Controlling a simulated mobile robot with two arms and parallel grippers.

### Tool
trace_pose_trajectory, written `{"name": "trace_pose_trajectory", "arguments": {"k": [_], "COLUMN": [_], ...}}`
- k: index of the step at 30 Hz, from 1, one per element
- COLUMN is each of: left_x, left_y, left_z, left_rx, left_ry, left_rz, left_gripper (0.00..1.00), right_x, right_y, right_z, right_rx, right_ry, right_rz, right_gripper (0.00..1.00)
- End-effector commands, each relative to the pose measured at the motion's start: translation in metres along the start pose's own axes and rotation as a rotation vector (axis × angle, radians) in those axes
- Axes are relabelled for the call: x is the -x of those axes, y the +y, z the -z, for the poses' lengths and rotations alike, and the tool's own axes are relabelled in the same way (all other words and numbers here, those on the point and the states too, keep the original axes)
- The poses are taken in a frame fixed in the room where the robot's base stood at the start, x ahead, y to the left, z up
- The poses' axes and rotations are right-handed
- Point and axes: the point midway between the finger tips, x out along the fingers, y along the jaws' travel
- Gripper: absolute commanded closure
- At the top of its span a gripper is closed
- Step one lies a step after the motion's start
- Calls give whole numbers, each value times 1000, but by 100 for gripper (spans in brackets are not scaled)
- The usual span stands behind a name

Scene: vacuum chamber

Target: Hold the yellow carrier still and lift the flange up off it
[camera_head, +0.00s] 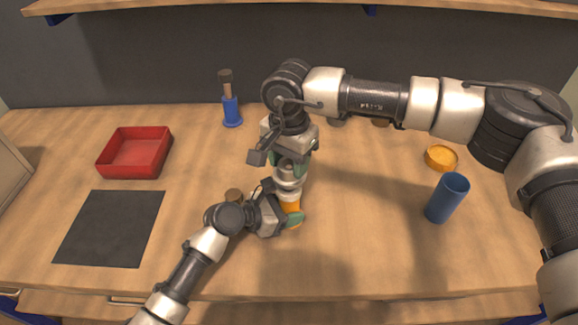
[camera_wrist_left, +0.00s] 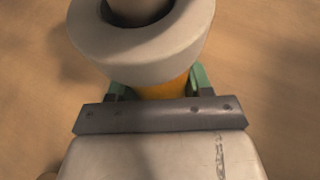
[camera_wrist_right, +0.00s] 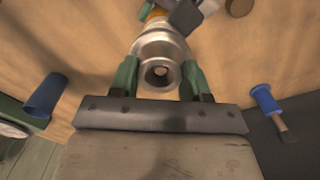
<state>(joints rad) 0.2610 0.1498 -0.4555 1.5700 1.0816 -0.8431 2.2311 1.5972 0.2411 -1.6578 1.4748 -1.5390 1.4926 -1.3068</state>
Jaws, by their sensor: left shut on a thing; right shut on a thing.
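The yellow carrier (camera_head: 290,203) stands on the table near the middle in the head view. My left gripper (camera_head: 292,217) is shut on it from the lower left, and in the left wrist view the carrier (camera_wrist_left: 163,88) shows between the green fingers. The silver flange (camera_head: 288,180) is directly above the carrier, in line with it. My right gripper (camera_head: 290,163) is shut on the flange's upper part from above; in the right wrist view the flange (camera_wrist_right: 160,48) sits between the green fingers. Whether flange and carrier still touch is unclear.
A red tray (camera_head: 134,153) and a dark mat (camera_head: 110,228) lie at the left. A blue stand with a tool (camera_head: 231,110) is at the back. A blue cup (camera_head: 447,198) and an orange dish (camera_head: 441,157) are at the right. A small brown object (camera_head: 233,196) is beside my left gripper.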

Motion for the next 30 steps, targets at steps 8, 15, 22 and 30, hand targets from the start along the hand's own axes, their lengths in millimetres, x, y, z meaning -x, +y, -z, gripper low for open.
{"name": "trace_pose_trajectory", "arguments": {"k": [8,15,22,30], "left_x": [0,0,0,0], "left_y": [0,-1,0,0], "left_z": [-1,-2,-2,-2], "left_rx": [0,0,0,-1], "left_ry": [-3,-3,-4,-4], "left_rz": [1,1,1,1], "left_gripper": [75,75,75,31], "right_x": [18,31,36,35], "right_y": [0,0,0,0], "right_z": [-1,0,-1,0], "right_rx": [1,1,1,1], "right_ry": [-1,0,-1,-1], "right_rz": [2,2,1,1], "right_gripper": [100,100,100,100]}}
